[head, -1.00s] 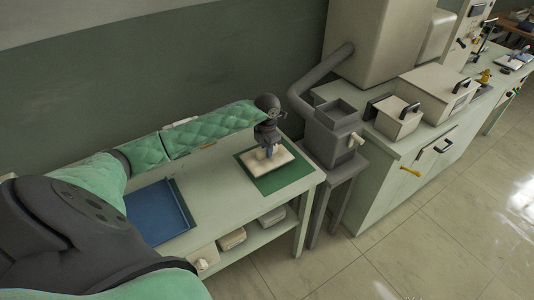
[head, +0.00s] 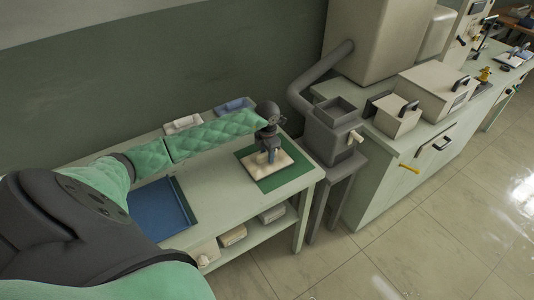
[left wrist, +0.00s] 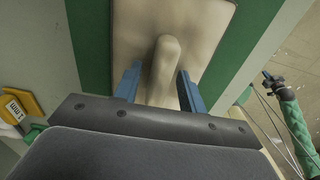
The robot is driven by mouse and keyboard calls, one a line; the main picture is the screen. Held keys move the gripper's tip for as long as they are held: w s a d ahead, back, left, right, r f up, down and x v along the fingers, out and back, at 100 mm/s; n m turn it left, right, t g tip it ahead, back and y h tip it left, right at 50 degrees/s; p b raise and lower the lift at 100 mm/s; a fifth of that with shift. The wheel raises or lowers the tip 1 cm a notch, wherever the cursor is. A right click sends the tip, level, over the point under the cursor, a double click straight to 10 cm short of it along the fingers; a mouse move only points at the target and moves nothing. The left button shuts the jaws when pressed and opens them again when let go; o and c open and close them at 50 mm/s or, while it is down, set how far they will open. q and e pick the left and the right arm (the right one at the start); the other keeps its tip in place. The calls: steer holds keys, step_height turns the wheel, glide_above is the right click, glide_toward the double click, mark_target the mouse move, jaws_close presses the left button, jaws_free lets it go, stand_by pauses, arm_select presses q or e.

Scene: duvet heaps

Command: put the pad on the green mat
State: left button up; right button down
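The cream pad (head: 284,160) lies flat on the green mat (head: 297,180) at the right end of the table. In the left wrist view the pad (left wrist: 205,40) has a raised rounded grip (left wrist: 166,75). My left gripper (head: 268,158) is low over the pad. Its blue fingers stand apart on either side of the grip, with a clear gap on the left and a smaller one on the right. The mat's green (left wrist: 90,50) shows on both sides of the pad. A small green arm with a dark, blue-tipped end (left wrist: 270,80), apparently my right, shows at the right; its fingers are too small to judge.
A blue tray (head: 160,207) lies on the table left of the mat. A pale container (head: 184,124) and a blue one (head: 235,106) stand at the back edge. A grey machine (head: 333,130) stands close right of the table. Boxes (head: 232,236) sit on the lower shelf.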

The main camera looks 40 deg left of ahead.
arm_select(q)
steer(key=shift+r, duration=0.1)
arm_select(e)
steer(key=shift+s+d, duration=0.1)
steer(key=shift+s, duration=0.05)
arm_select(q)
steer(key=shift+r, duration=0.45)
steer(key=shift+w+r+b, duration=0.1)
steer(key=shift+r+b, duration=0.25)
steer(key=shift+b, duration=0.05)
steer(key=shift+r, duration=0.35)
step_height(320, 180, up, 10)
steer(key=b, duration=0.4)
steer(key=shift+f, duration=0.15)
arm_select(e)
steer(key=w+a+r, duration=0.2)
steer(key=r, duration=0.3)
steer(key=w+a+r+g, duration=0.1)
steer(key=a+r, duration=0.1)
steer(key=r, duration=0.3)
steer(key=shift+w+r, duration=0.3)
steer(key=shift+w, duration=0.1)
